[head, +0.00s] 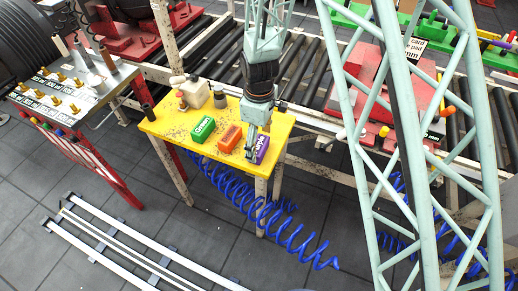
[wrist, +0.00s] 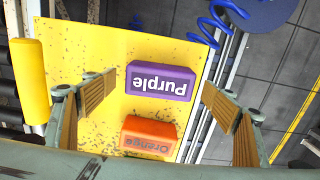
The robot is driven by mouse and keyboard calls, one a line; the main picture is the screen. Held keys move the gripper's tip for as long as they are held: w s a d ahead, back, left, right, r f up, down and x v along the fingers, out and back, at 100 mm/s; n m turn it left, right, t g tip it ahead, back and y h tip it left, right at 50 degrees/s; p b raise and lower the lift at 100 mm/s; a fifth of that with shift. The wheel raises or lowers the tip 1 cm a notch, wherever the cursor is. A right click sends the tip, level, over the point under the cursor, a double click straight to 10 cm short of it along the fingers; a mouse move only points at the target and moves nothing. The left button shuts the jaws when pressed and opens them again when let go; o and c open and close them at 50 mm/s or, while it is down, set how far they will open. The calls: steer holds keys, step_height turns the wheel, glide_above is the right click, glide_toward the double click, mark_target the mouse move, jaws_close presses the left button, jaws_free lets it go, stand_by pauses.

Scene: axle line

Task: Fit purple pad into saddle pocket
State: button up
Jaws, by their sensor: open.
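The purple pad (head: 262,148), a block labelled "Purple", lies on the yellow table (head: 158,126) near its right end. In the wrist view the purple pad (wrist: 160,82) sits between my two open fingers, with a gap on each side and its label upside down. My gripper (head: 252,148) is over the table at the pad, pointing down, and partly covers the pad in the head view. In the wrist view my gripper (wrist: 160,88) holds nothing. I cannot make out the saddle pocket; a red block (head: 358,88) stands on the roller line behind the table.
An orange pad (head: 230,139) lies close beside the purple one, and a green pad (head: 203,129) further left. Small bottles and containers (head: 196,92) stand at the table's back left. A blue coiled hose (head: 262,215) hangs below. Rollers (head: 215,52) run behind.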

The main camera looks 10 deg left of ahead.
steer(key=shift+f, duration=1.35)
steer(key=shift+c, duration=0.3)
steer(key=c, duration=1)
steer(key=shift+r, duration=0.2)
steer(key=shift+r, duration=1.6)
steer(key=s+d+r+b, duration=0.1)
steer(key=s+d, duration=0.8)
steer(key=s, duration=0.4)
steer(key=shift+r, duration=0.2)
